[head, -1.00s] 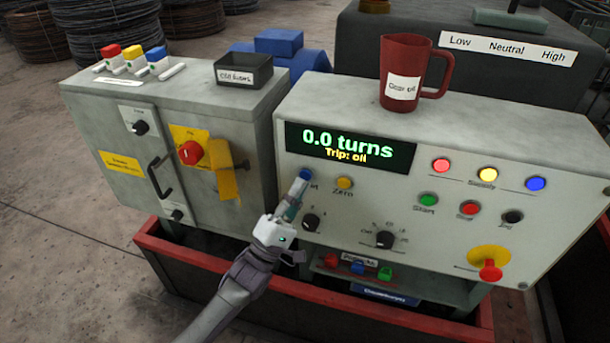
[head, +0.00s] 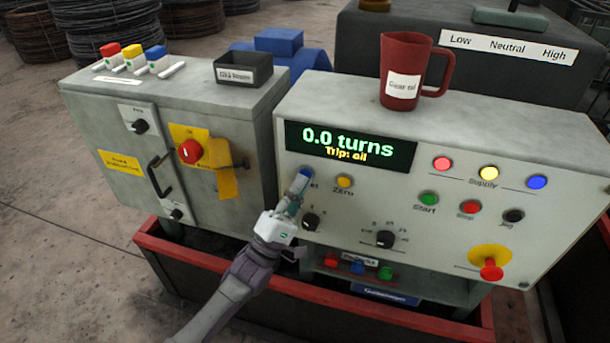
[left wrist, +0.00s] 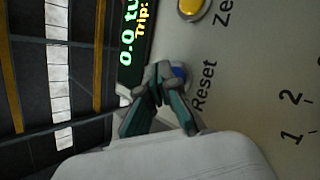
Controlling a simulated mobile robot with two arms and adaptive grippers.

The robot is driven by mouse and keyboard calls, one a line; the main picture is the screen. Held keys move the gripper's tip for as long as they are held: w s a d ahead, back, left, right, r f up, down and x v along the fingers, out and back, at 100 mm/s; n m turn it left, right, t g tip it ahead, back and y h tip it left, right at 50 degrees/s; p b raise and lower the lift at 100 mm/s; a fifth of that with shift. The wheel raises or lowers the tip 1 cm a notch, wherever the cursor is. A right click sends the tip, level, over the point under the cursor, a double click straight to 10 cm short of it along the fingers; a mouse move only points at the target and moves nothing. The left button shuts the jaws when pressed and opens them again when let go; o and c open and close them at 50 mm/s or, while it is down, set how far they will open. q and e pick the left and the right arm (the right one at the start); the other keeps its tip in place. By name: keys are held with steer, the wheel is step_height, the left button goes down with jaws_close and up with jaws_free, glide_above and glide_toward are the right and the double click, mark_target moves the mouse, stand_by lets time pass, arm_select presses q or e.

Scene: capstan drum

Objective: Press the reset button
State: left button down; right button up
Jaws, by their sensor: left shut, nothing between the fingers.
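The blue reset button (head: 306,172) is on the control panel, below the left end of the display (head: 350,146), which reads "0.0 turns" and "Trip: oil". My left gripper (head: 299,182) is shut and empty, its fingertips at the button and partly covering it and its label. In the left wrist view the shut fingertips (left wrist: 160,76) overlap the blue button (left wrist: 179,73) next to the word "Reset". I cannot tell whether the tips touch it or whether it is pressed in. My right gripper is not in view.
The yellow Zero button (head: 344,182) is just right of the reset button. Black knobs (head: 311,221) sit below. A red mug (head: 402,80) labelled "Gear oil" stands on the panel top. A grey cabinet (head: 215,120) with a red switch stands at the left.

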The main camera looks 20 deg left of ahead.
arm_select(q)
steer(key=shift+w, duration=0.45)
stand_by(0.7)
steer(key=shift+s, duration=0.8)
steer(key=shift+s, duration=0.1)
steer(key=s+p, duration=0.2)
steer(key=s, duration=0.3)
steer(key=shift+a, duration=0.1)
steer(key=shift+w, duration=0.1)
stand_by(0.8)
